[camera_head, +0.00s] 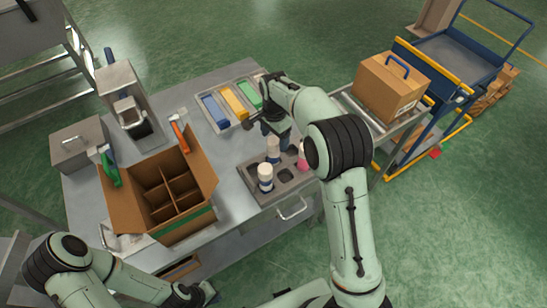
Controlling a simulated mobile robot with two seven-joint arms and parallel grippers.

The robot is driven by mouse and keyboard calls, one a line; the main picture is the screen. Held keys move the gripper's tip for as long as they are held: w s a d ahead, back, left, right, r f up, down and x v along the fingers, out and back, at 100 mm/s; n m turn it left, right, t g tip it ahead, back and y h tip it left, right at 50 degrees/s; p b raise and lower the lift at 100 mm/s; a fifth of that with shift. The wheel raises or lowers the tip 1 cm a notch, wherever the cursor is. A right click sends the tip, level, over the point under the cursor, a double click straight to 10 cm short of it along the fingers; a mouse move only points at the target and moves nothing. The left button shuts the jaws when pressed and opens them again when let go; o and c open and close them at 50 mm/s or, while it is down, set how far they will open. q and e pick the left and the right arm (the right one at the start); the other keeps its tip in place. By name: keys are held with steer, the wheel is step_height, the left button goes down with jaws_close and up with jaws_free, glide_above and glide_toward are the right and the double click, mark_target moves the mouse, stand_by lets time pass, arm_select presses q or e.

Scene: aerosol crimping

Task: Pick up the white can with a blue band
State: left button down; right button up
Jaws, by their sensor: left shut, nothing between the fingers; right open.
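Several small cans stand upright in a grey tray with round holes (248,181) on the metal table. The front can (265,178) is white with a bluish-grey band. A second white can (273,149) stands behind it, and its band is hard to make out. A pink-and-white can (302,158) is to the right, partly hidden by my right arm. My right gripper (272,133) is open just above the second can, pointing down; its fingers are partly hidden. My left gripper (196,294) is shut and empty at the bottom edge, away from the cans.
An open divided cardboard box (192,162) stands left of the tray. Blue, yellow and green items lie in bins (231,105) behind. A metal press-like device (121,95) is at the back left. A closed carton (390,86) sits on the right stand.

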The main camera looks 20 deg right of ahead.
steer(key=shift+w+f, duration=0.1)
steer(key=shift+f, duration=0.85)
jaws_close()
steer(key=shift+r, duration=0.15)
